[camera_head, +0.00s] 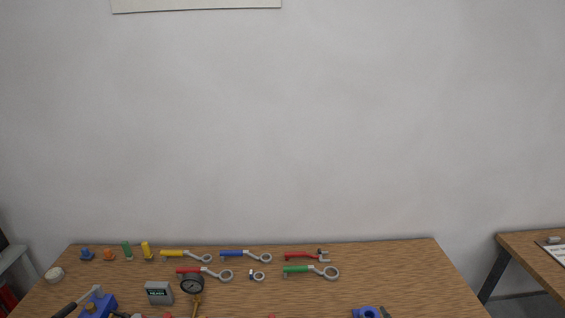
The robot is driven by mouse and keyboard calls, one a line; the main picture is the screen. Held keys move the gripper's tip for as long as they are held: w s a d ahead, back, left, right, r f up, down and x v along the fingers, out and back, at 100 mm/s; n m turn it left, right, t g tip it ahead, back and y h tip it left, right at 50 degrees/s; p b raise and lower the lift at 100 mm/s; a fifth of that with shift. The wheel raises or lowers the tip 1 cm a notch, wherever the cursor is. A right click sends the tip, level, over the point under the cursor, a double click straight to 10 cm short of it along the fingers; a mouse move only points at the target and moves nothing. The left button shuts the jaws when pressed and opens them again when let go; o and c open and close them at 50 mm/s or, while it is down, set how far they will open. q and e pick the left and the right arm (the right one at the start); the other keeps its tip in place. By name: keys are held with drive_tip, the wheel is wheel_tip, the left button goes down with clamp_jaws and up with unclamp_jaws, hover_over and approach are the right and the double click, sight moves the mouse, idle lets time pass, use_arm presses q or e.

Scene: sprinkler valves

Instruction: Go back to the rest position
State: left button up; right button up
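Neither of my grippers can be made out in the head view. The wooden table (400,270) fills the bottom of the picture. A pressure gauge (192,285) stands near the front, next to a grey box with a lit display (159,292).
A blue vise-like block (98,305) and a blue ring part (367,312) are cut by the bottom edge. Another table (535,258) stands right, across a gap.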

drive_tip(key=s+d+f+m+g+h, duration=0.1)
drive_tip(key=s+d+f+m+g, duration=0.15)
drive_tip(key=s+d+f, duration=0.35)
drive_tip(key=s+d+f+m+g+h, duration=0.1)
drive_tip(key=s+f+g, duration=0.3)
drive_tip(key=f, duration=0.5)
drive_tip(key=s+d+f+m+g+y, duration=0.1)
drive_tip(key=s+f+g, duration=0.2)
drive_tip(key=s+f, duration=0.5)
drive_tip(key=s+d+f+m+g, duration=0.1)
drive_tip(key=s+f+g, duration=0.25)
drive_tip(key=s, duration=0.75)
wheel_tip(320, 180, down, 32)
drive_tip(key=s+a+r+g+b, duration=0.1)
drive_tip(key=s+a+b, duration=0.1)
drive_tip(key=s+f+g+b, duration=0.1)
drive_tip(key=s+f, duration=1.7)
drive_tip(key=f, duration=0.1)
drive_tip(key=shift+s+d+n+g+y, duration=0.2)
drive_tip(key=shift+s+n+g+y, duration=0.15)
drive_tip(key=shift+n, duration=0.1)
drive_tip(key=shift+f, duration=0.1)
